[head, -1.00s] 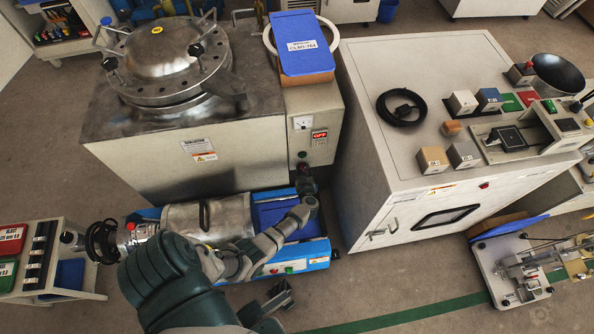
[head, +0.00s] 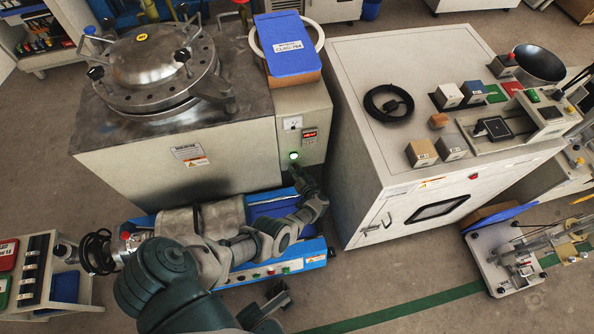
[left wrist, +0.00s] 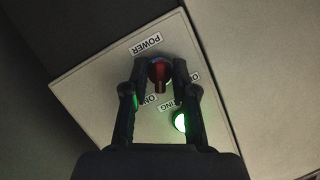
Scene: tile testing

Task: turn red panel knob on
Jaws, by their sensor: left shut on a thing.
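The red knob (left wrist: 160,78) sits under the POWER label on the light panel in the left wrist view, its red handle upright in the picture with its lower end near an ON label. My left gripper (left wrist: 160,88) is shut on it, one finger on each side. In the head view my left gripper (head: 303,180) is at the lower front of the machine's control box (head: 314,152), and the knob is hidden there. A green lamp (left wrist: 181,121) is lit beside the right finger; its glow also shows in the head view (head: 294,156).
A blue and grey unit (head: 310,252) lies under my left arm. The large white cabinet (head: 375,160) stands close on the right of the gripper. The metal vessel (head: 155,65) stands behind on the left. Open floor shows at the front right.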

